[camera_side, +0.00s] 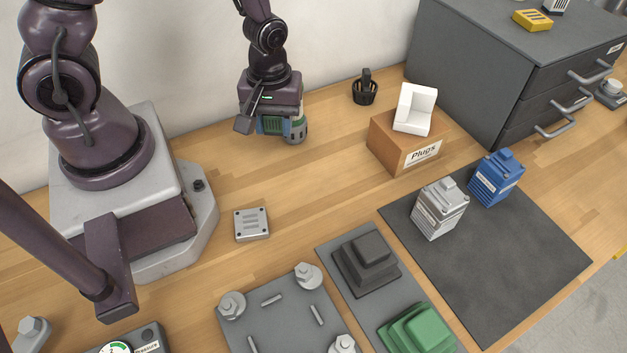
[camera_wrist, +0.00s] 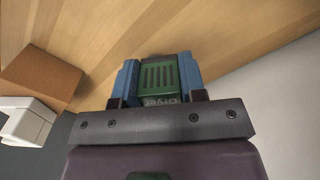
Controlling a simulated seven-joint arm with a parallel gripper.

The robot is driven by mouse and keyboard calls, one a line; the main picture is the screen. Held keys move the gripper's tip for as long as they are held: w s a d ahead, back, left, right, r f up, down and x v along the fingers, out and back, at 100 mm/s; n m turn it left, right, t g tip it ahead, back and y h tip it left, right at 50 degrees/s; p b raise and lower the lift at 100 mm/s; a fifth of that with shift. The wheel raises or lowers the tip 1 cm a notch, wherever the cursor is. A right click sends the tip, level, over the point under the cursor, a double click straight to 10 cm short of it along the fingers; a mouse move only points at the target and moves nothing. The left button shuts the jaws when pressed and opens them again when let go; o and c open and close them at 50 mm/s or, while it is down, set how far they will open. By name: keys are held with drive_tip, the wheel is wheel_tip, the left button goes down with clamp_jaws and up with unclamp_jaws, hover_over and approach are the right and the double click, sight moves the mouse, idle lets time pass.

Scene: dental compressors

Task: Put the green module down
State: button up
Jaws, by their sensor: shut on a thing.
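The green module (camera_side: 272,126) is in my gripper (camera_side: 278,122), near the back wall, left of the black basket. In the wrist view the green module (camera_wrist: 158,76) shows a slotted green face with a partly hidden label below it. My gripper (camera_wrist: 157,82) is shut on it, with blue pieces on both sides of the green face. The module is over bare wood. I cannot tell whether its underside touches the table. In the side view part of it is hidden by my gripper.
A wooden Plugs box (camera_side: 407,143) with a white block (camera_side: 414,109) on top stands to the right. A small black basket (camera_side: 365,92) is near the wall. A dark mat (camera_side: 505,262) bears a grey module (camera_side: 438,210) and a blue module (camera_side: 495,178). A metal plate (camera_side: 251,223) lies in front.

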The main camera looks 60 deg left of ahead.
sight(317, 191)
drive_tip(key=w+d+f, duration=0.1)
drive_tip(key=d, duration=0.2)
drive_tip(key=w+d+f+m, duration=0.1)
drive_tip(key=d+f, duration=0.1)
drive_tip(key=d, duration=0.1)
drive_tip(key=w+d+f+m, duration=0.1)
drive_tip(key=d, duration=0.2)
drive_tip(key=shift+w+f, duration=0.15)
drive_tip(key=shift+w, duration=0.1)
drive_tip(key=shift+d+f, duration=0.1)
drive_tip(key=shift+f, duration=2)
drive_tip(key=shift+f, duration=0.1)
drive_tip(key=o, duration=0.9)
